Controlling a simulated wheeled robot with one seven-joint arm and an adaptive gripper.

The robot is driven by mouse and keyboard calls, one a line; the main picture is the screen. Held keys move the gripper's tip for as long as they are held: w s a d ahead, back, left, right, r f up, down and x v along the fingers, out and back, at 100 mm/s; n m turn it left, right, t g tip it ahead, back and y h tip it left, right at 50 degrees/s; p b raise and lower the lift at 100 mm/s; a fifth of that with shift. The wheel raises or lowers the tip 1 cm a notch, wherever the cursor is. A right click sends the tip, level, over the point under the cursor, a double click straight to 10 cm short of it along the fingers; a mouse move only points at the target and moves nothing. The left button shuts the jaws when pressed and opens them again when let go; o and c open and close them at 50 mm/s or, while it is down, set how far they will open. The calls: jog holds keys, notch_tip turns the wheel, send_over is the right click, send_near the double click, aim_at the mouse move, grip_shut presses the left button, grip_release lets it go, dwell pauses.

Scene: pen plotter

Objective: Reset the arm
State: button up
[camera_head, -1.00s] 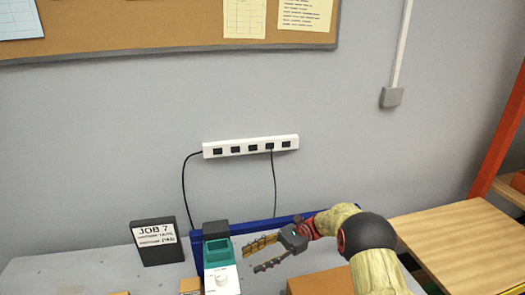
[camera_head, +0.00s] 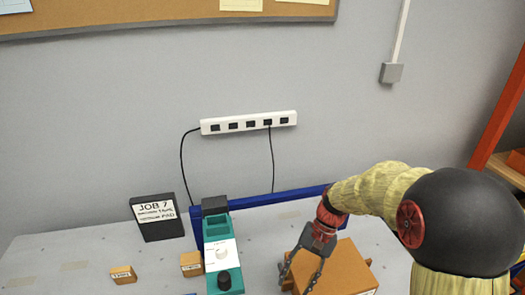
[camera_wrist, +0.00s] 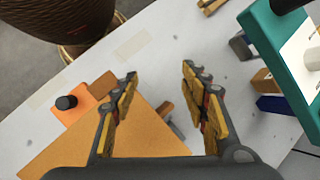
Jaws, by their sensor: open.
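My gripper (camera_head: 297,277) points down at the near left side of a brown-orange box (camera_head: 342,270) in the head view. In the wrist view my gripper (camera_wrist: 158,78) has its yellow-padded fingers spread with nothing between them. The box (camera_wrist: 100,132) lies below and to the left there, partly hidden by the left finger. Whether a finger touches the box cannot be told. My arm bends in from the right in the head view.
A teal machine (camera_head: 236,232) with a white panel stands left of my gripper and shows in the wrist view (camera_wrist: 272,38). Small labelled blocks (camera_head: 123,274) and a black JOB 7 sign (camera_head: 157,216) stand on the grey table (camera_head: 60,262). A blue rail (camera_head: 262,201) runs behind.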

jog(key=s+d+r+n+t+h, duration=0.2)
jog(key=s+d+r+t, duration=0.2)
jog(key=s+r, duration=0.3)
jog(key=s+d+r+n+t+h, duration=0.2)
jog(key=s+d+r+t, duration=0.3)
jog(key=r, duration=0.6)
jog(key=shift+s+d+r+t+h, duration=0.15)
jog(key=shift+s+t+h, duration=0.2)
jog(key=shift+s, duration=0.9)
